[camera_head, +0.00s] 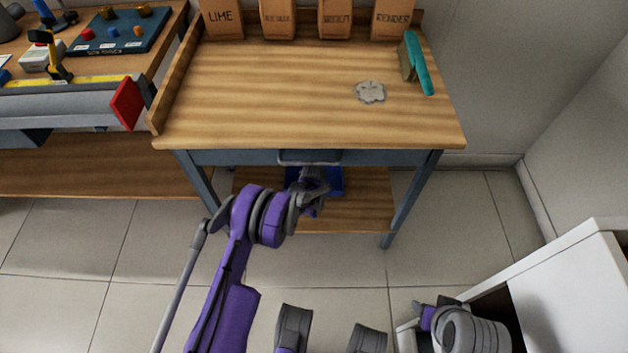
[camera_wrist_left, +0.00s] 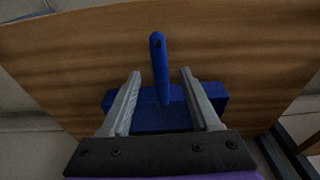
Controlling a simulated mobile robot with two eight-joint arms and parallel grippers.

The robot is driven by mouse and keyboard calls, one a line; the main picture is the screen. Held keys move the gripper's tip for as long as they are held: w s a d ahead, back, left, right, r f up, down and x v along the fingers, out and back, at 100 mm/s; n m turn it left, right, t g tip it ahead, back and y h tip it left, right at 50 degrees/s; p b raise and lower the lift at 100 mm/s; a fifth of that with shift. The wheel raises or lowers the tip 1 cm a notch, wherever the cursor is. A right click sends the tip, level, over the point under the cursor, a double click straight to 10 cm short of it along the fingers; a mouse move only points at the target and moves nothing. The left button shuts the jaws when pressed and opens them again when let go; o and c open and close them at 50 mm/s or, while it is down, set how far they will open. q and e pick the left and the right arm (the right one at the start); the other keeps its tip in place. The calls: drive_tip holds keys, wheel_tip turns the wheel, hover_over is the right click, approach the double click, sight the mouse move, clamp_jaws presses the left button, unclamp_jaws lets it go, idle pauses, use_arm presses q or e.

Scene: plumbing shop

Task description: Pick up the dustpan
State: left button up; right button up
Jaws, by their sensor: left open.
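The blue dustpan (camera_head: 334,181) rests on the lower shelf of the workbench, partly hidden in the head view by my left gripper (camera_head: 313,190) and the bench top. In the left wrist view the dustpan's pan (camera_wrist_left: 160,118) lies across the middle, and its handle (camera_wrist_left: 158,60) points toward the top of the picture. My left gripper (camera_wrist_left: 160,75) is open, with one finger to each side of the handle and gaps on both sides. I cannot tell how far the handle is from the fingers in depth. My right gripper is not clearly seen.
The bench top (camera_head: 290,90) hangs over the lower shelf (camera_head: 365,205), with legs on both sides. On top are boxes (camera_head: 335,18), a teal-handled brush (camera_head: 418,65) and a grey dust patch (camera_head: 370,92). A white cabinet (camera_head: 570,290) stands at lower right.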

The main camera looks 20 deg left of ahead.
use_arm(q)
drive_tip(key=shift+w+a+f, duration=0.1)
drive_tip(key=shift+w+f, duration=0.05)
drive_tip(key=shift+f, duration=0.8)
drive_tip(key=shift+w+f, duration=0.15)
drive_tip(key=shift+f, duration=0.8)
drive_tip(key=shift+c, duration=0.3)
clamp_jaws()
drive_tip(key=shift+r, duration=0.1)
